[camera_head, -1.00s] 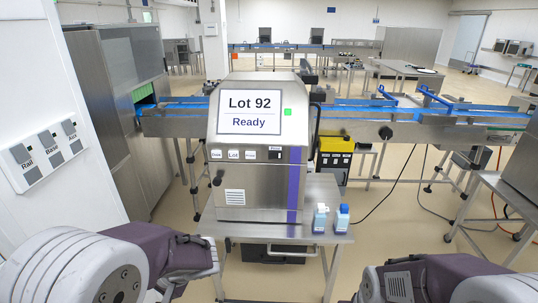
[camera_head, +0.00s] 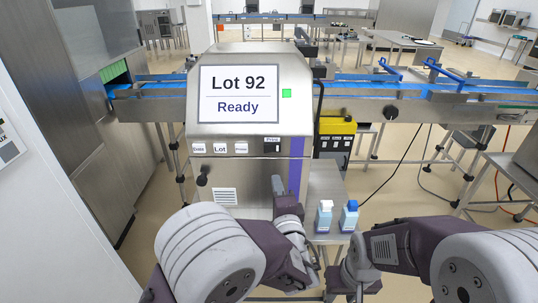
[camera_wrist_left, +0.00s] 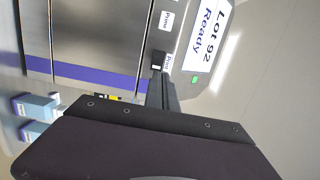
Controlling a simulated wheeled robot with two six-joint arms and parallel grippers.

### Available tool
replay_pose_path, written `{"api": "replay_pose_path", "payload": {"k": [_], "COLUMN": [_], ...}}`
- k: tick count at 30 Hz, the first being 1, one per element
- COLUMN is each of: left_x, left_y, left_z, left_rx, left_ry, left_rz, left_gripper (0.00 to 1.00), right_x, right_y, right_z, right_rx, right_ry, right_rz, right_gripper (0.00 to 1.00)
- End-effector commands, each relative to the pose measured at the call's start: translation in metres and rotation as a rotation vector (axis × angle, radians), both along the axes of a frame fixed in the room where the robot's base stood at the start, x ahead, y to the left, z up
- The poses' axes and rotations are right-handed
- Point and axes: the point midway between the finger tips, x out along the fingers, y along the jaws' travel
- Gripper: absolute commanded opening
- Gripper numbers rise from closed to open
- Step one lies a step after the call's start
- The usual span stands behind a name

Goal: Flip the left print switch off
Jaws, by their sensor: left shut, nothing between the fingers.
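The sealer's print switch (camera_head: 272,147) is a small dark switch under a "Print" label, at the right end of the control row on the steel machine (camera_head: 245,175). In the left wrist view the switch (camera_wrist_left: 157,61) shows just beyond my finger ends, beside a picture-rotated label. Its lever position is too small to tell. My left gripper (camera_head: 278,186) is shut and empty, pointing up at the machine front below the switch. In the left wrist view its fingers (camera_wrist_left: 162,85) reach close to the switch; contact cannot be told. My right gripper (camera_head: 355,270) hangs low, its jaws unclear.
The screen (camera_head: 238,93) reads "Lot 92 Ready" with a green lamp (camera_head: 286,93) beside it. A black knob (camera_head: 203,181) sticks out at the left. Two small bottles (camera_head: 336,217) stand on the table, right of the left gripper. A wall switch panel (camera_head: 8,145) shows at the left edge.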

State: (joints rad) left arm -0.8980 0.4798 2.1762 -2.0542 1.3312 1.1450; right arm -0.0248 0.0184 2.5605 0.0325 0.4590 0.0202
Motion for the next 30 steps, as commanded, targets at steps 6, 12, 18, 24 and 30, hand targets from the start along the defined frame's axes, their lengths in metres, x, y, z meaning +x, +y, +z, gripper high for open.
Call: {"api": "replay_pose_path", "payload": {"k": [6, 12, 18, 24, 30], "left_x": [0.012, 0.052, 0.095, 0.127, 0.139], "left_y": [0.003, 0.010, 0.016, 0.019, 0.021], "left_z": [0.001, 0.002, 0.003, 0.002, 0.000], "left_rx": [0.001, 0.001, 0.000, 0.000, 0.001], "left_ry": [0.001, 0.001, 0.001, 0.000, 0.001], "left_rz": [0.003, 0.007, 0.006, 0.004, 0.003], "left_gripper": [0.00, 0.00, 0.00, 0.00, 0.00], "right_x": [0.000, 0.000, 0.000, 0.000, 0.000], "right_y": [0.000, 0.000, 0.000, 0.000, 0.000], "right_z": [0.004, 0.016, 0.027, 0.037, 0.040], "right_rx": [0.000, 0.000, 0.000, 0.000, 0.000], "right_ry": [0.000, 0.000, 0.000, 0.000, 0.000], "right_rz": [0.000, 0.000, 0.000, 0.000, 0.000], "right_gripper": [0.36, 0.36, 0.36, 0.36, 0.36]}}
